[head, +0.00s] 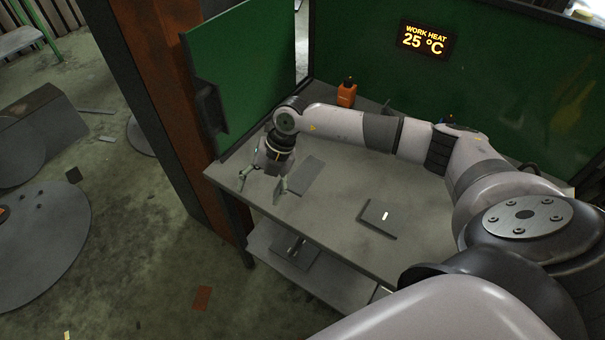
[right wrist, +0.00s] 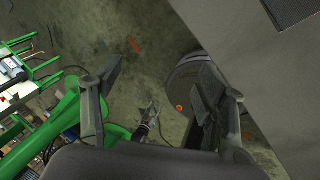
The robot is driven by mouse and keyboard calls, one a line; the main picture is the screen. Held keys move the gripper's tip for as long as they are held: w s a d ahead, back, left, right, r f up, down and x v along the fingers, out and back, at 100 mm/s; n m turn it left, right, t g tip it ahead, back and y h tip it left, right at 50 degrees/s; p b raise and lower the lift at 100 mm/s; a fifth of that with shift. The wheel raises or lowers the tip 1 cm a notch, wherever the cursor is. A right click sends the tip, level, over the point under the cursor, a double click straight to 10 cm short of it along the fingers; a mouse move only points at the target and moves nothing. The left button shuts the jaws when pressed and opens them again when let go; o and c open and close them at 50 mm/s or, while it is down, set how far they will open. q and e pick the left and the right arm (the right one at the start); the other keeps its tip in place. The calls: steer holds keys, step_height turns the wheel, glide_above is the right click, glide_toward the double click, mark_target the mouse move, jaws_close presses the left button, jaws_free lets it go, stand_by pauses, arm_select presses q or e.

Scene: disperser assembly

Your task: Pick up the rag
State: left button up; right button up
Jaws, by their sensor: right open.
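A flat dark grey piece (head: 306,174), possibly the rag, lies on the workbench (head: 335,210) near its left end. Its material is too small to tell. A dark patch at the top right of the right wrist view (right wrist: 295,10) may be the same piece. My right gripper (head: 261,183) is open and empty, pointing down at the bench's left edge, just left of the grey piece. Its two spread fingers show in the right wrist view (right wrist: 163,88), with the floor between them. My left gripper is not in view.
A dark square plate with a white mark (head: 377,218) lies on the bench's right half. An orange bottle (head: 347,93) stands at the back. Green panels (head: 375,70) wall the back and left. A lower shelf (head: 325,275) holds dark items. A rust-coloured column (head: 160,75) stands left.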

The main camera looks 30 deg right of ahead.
mark_target(303, 193)
steer(key=d+m+g+h, duration=0.15)
steer(key=d+h, duration=0.35)
steer(key=d, duration=0.8)
steer(key=shift+t, duration=0.25)
step_height(303, 193, down, 9)
steer(key=b, duration=0.7)
steer(key=shift+w+a, duration=0.1)
steer(key=shift+a, duration=0.05)
steer(key=shift+f, duration=0.25)
steer(key=shift+s, duration=0.3)
steer(key=c, duration=1)
steer(key=shift+w+a+f, duration=0.1)
steer(key=shift+a, duration=0.1)
steer(key=c, duration=0.6)
steer(key=shift+d, duration=0.1)
step_height(303, 193, up, 12)
steer(key=p, duration=0.8)
steer(key=shift+w, duration=0.15)
